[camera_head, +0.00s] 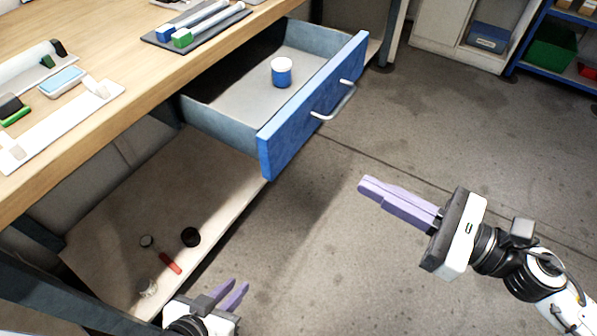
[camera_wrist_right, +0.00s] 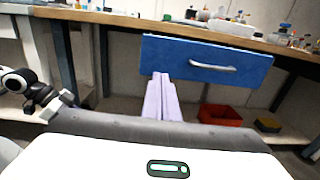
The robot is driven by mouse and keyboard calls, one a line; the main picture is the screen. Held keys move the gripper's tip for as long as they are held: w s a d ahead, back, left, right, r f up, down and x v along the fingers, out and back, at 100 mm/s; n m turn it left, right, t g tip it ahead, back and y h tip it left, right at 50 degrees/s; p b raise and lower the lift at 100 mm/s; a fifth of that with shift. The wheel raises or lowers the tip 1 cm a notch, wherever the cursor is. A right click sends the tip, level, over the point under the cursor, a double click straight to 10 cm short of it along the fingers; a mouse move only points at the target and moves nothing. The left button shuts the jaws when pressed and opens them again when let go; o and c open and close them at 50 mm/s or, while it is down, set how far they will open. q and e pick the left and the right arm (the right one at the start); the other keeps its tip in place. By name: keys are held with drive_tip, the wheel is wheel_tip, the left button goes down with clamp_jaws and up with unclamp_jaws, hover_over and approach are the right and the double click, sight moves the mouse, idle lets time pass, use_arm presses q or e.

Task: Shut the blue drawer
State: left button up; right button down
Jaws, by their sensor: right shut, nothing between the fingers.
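The blue drawer (camera_head: 312,105) is pulled well out from under the wooden workbench. Its front and handle (camera_head: 333,102) face the open floor, and a blue-and-white cup (camera_head: 281,73) stands inside. The drawer front also shows in the right wrist view (camera_wrist_right: 170,52), with the handle (camera_wrist_right: 213,66) on it. My right gripper (camera_head: 365,184) is shut and empty, in front of the drawer and apart from it in the head view. In the wrist view its fingers (camera_wrist_right: 161,76) overlap the lower left of the front; contact cannot be told. My left gripper (camera_head: 240,286) is low, away from the drawer, its fingers slightly apart and empty.
The workbench (camera_head: 125,70) carries trays and tools. A low shelf (camera_head: 130,215) beneath holds several small items, including a red one (camera_head: 170,263). A red bin (camera_wrist_right: 220,115) stands below the drawer in the wrist view. The floor (camera_head: 440,130) before the drawer is clear.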

drive_tip(key=s, duration=0.1)
drive_tip(key=p, duration=0.4)
approach(280, 153)
drive_tip(key=shift+n+g, duration=0.3)
drive_tip(key=shift+g, duration=0.1)
drive_tip(key=x, duration=0.5)
drive_tip(key=shift+w+r, duration=0.15)
drive_tip(key=shift+w, duration=0.2)
drive_tip(key=shift+w+a, duration=0.15)
drive_tip(key=shift+a, duration=0.35)
drive_tip(key=shift+w, duration=0.1)
